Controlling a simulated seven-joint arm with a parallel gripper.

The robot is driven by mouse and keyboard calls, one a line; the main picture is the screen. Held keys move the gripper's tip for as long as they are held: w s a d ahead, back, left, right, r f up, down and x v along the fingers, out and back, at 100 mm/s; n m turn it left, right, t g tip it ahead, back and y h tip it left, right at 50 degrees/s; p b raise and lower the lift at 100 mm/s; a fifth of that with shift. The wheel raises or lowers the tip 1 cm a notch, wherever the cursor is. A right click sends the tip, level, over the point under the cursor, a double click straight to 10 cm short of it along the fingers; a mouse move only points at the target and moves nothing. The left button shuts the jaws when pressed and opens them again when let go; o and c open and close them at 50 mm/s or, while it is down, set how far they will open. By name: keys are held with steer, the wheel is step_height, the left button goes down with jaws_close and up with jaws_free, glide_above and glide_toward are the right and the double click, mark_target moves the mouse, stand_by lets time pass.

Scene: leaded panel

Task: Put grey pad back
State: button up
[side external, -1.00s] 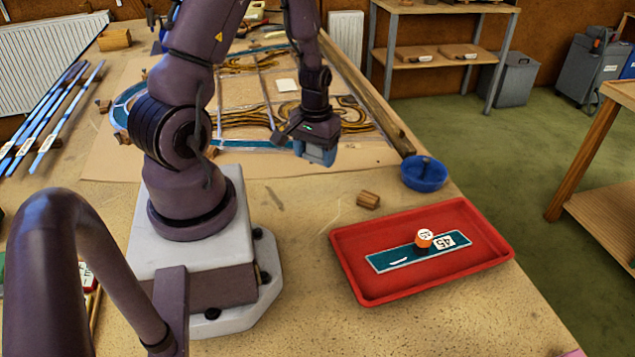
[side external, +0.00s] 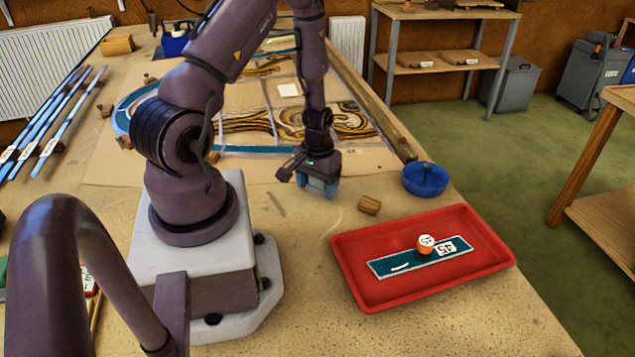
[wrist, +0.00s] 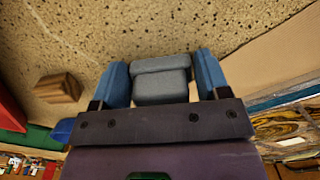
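The grey pad (wrist: 160,78) is a small grey block between the two blue fingers of my gripper (wrist: 162,70) in the wrist view. Both fingers lie against its sides, so my gripper is shut on it. In the side external view my gripper (side external: 318,188) points down over the bare bench, in front of the leaded panel and left of a wooden block. The pad cannot be told clearly from the fingers there. I cannot tell the exact gap between pad and bench.
A wooden block (side external: 369,205) and a blue bowl (side external: 425,180) stand to the right. A red tray (side external: 350,262) holds a teal strip (side external: 395,264) and an orange piece (side external: 426,249). The leaded panel (side external: 240,125) lies behind. Blue strips (side external: 50,125) lie at the left.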

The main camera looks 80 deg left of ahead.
steer(key=shift+o, duration=1.4)
step_height(320, 180, up, 12)
steer(key=shift+f, duration=0.1)
steer(key=w+d+r+m+t, duration=0.2)
steer(key=d+r+m+t, duration=0.3)
steer(key=d+r, duration=1.1)
steer(key=s+d+r+m, duration=0.4)
steer(key=s+r, duration=0.1)
steer(key=r, duration=0.2)
steer(key=shift+s+d+t, duration=0.15)
steer(key=shift+s+t, duration=0.15)
steer(key=shift+s, duration=0.1)
